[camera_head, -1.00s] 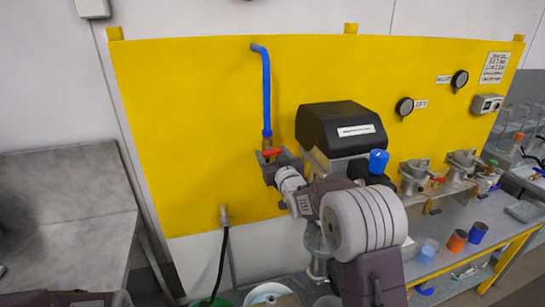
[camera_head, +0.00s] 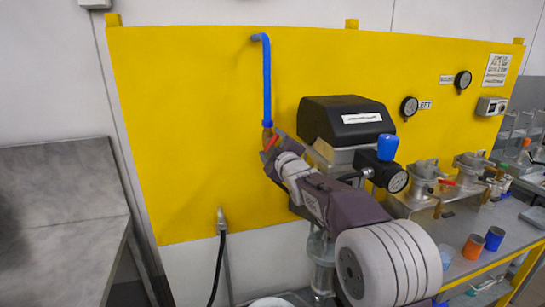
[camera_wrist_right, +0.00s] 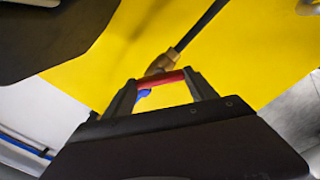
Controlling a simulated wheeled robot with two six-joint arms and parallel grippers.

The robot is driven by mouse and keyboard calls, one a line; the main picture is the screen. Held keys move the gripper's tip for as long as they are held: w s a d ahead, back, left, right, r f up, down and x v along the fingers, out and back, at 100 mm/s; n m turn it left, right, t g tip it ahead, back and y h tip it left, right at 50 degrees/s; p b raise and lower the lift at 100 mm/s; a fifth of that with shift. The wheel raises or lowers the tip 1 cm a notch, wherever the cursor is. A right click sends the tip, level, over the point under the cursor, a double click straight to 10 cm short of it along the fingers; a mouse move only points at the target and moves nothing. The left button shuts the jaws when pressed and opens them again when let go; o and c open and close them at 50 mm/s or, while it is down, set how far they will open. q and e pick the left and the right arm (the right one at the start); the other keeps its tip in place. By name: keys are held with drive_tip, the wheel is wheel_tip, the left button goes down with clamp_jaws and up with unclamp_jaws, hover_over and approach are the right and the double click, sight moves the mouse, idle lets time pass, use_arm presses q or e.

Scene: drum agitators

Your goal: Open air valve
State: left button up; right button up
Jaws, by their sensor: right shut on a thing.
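The air valve has a red handle (camera_head: 272,142) on a brass body at the lower end of a blue hose (camera_head: 267,85), in front of the yellow panel. In the head view the handle is tilted. My right gripper (camera_head: 270,150) reaches it from below right and is shut on the red handle. The right wrist view shows the red handle (camera_wrist_right: 160,79) lying across between the two fingers, with the brass fitting (camera_wrist_right: 160,62) just beyond. The fingers partly hide the valve body. My left gripper is not in view.
A black-topped machine (camera_head: 345,122) with a blue knob (camera_head: 388,147) stands close to the right of my arm. Two gauges (camera_head: 409,106) are on the yellow panel (camera_head: 190,120). Cups (camera_head: 473,246) stand on the bench at right. A grey table (camera_head: 60,210) is at left.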

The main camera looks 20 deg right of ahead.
drive_tip(key=shift+f+n+b, duration=0.15)
drive_tip(key=shift+n+b, duration=1.05)
drive_tip(key=shift+n, duration=0.55)
drive_tip(key=shift+f+n+b, duration=0.1)
drive_tip(key=shift+n+b, duration=1.1)
drive_tip(key=shift+n, duration=0.55)
drive_tip(key=o, duration=1.4)
drive_tip(key=shift+c, duration=0.2)
drive_tip(key=shift+r, duration=0.1)
drive_tip(key=shift+s, duration=0.15)
drive_tip(key=s+b, duration=0.2)
drive_tip(key=s, duration=0.6)
drive_tip(key=shift+s, duration=0.4)
